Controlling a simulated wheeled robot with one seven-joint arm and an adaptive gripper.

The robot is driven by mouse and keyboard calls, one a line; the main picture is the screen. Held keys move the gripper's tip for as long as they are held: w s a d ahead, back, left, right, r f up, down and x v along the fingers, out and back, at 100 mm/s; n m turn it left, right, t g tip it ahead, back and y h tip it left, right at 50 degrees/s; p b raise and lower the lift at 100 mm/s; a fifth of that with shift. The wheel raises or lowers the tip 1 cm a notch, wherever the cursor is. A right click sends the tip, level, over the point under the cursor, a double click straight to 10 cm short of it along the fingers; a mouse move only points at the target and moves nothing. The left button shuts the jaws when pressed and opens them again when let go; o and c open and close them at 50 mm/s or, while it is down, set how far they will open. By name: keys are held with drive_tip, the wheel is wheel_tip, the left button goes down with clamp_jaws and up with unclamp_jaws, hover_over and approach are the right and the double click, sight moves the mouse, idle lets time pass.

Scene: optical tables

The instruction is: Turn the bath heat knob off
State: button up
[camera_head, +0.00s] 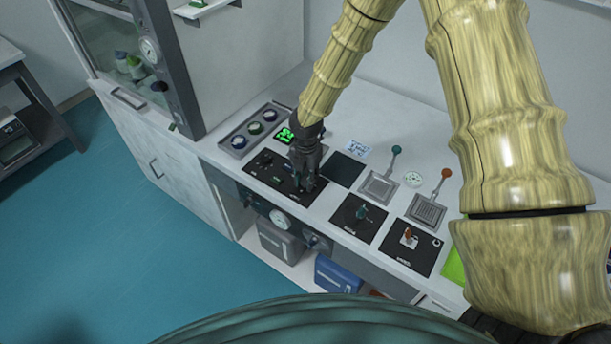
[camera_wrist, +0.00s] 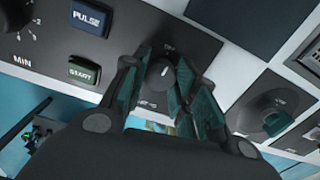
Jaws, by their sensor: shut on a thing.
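My gripper (camera_head: 308,182) reaches down onto a black control panel (camera_head: 262,163) on the white bench. In the wrist view, its two teal-padded fingers (camera_wrist: 163,82) are shut on a small dark knob (camera_wrist: 160,72) with a white pointer mark. The fingers hide most of the knob and part of its label, so I cannot read which knob it is. The same panel has a blue PULSE button (camera_wrist: 90,17), a green START button (camera_wrist: 84,71) and another black knob (camera_wrist: 14,14) marked MIN.
To the right stand a black panel with a teal knob (camera_head: 361,213) and one with an orange knob (camera_head: 408,237). Behind are levers with teal (camera_head: 396,150) and orange (camera_head: 446,173) tops.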

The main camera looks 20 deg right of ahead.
sight(306, 180)
drive_tip(key=shift+n, duration=0.5)
drive_tip(key=shift+c, duration=0.2)
drive_tip(key=o, duration=1.1)
drive_tip(key=shift+c, duration=0.2)
drive_tip(key=shift+r, duration=0.1)
wheel_tip(306, 180, up, 12)
